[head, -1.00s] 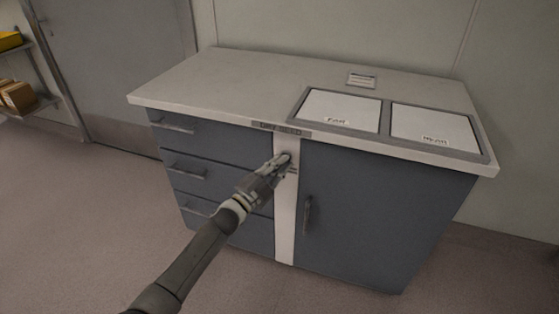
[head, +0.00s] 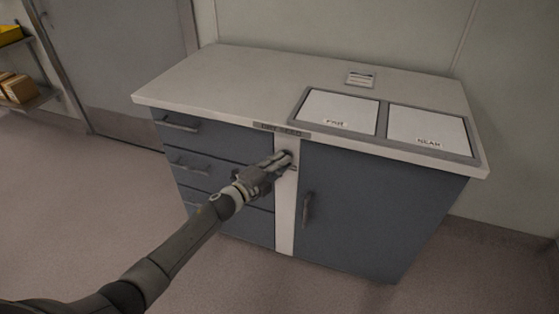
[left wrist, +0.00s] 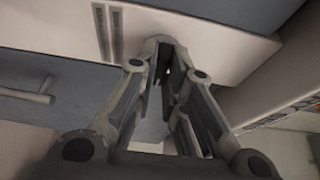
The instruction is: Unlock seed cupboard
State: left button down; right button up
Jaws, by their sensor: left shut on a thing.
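The cupboard (head: 360,215) is the blue-grey door at the right of the bench, shut, with a vertical bar handle (head: 307,208). A pale upright strip (head: 286,220) runs between the door and the drawers. My left gripper (head: 286,158) is at the upper part of this strip. In the left wrist view its fingers (left wrist: 167,62) are closed around a small grey lock piece (left wrist: 160,41) on the pale panel. The fingers hide most of this piece, so I cannot tell whether it is a key or a knob. My right gripper is not in view.
Drawers with bar handles (head: 180,124) fill the bench's left side. The pale worktop (head: 230,78) holds two labelled white panels (head: 338,110) in a grey frame, and a small card (head: 361,79). A shelf with boxes (head: 18,88) stands far left. The floor in front is clear.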

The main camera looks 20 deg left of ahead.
pick_arm(q)
jog(key=shift+w+d+r, duration=0.1)
jog(key=shift+r, duration=0.2)
jog(key=c, duration=1.7)
grip_release()
jog(key=shift+o, duration=0.9)
jog(key=shift+d+f, duration=0.1)
jog(key=shift+f, duration=0.05)
jog(key=shift+f, duration=0.1)
jog(key=v, duration=1.2)
